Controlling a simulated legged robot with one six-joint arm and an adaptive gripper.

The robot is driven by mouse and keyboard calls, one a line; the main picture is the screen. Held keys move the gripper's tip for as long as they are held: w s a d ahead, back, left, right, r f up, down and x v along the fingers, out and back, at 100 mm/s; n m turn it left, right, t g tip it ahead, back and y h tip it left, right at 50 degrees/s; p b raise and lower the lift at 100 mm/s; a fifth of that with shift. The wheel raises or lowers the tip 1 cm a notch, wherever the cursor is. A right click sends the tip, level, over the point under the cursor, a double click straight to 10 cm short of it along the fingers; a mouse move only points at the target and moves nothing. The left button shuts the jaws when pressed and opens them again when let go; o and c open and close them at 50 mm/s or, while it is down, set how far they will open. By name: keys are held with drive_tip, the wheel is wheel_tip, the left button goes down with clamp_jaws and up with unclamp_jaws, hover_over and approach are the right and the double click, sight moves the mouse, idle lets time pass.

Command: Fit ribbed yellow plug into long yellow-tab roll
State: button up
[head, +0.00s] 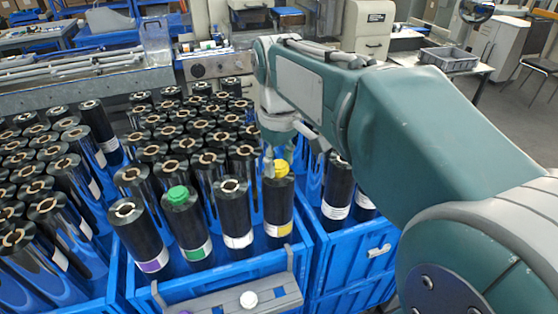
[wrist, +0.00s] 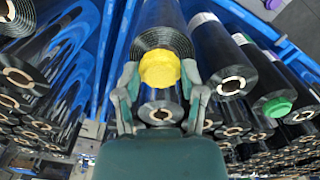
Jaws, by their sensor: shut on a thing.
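The ribbed yellow plug (head: 282,168) is at the top end of a long dark roll with a yellow tab (head: 278,213). In the wrist view the yellow plug (wrist: 160,70) looks centred over the end of that roll (wrist: 160,22). My gripper (wrist: 160,82) has one finger on each side of the plug and is shut on it. In the head view my gripper (head: 278,155) comes down from above and behind the roll. The plug's lower part and the roll's bore are hidden, so how deep the plug sits cannot be told.
A roll with a green plug (head: 178,195) stands to the left, and an unplugged roll (head: 232,205) stands between. Many rolls crowd the blue crates (head: 230,279). A grey rack (head: 215,303) with a white plug (head: 248,299) is in front.

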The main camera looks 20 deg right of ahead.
sight(279, 164)
drive_tip(key=shift+f, duration=0.55)
drive_tip(key=o, duration=0.5)
drive_tip(key=shift+c, duration=0.2)
wheel_tip(279, 164, up, 11)
idle(1.3)
drive_tip(key=s+f+m+t, duration=0.5)
drive_tip(key=s+f, duration=0.9)
drive_tip(key=f, duration=0.1)
drive_tip(key=shift+a+f+t, duration=0.15)
drive_tip(key=shift+f+t, duration=0.1)
drive_tip(key=shift+t, duration=0.05)
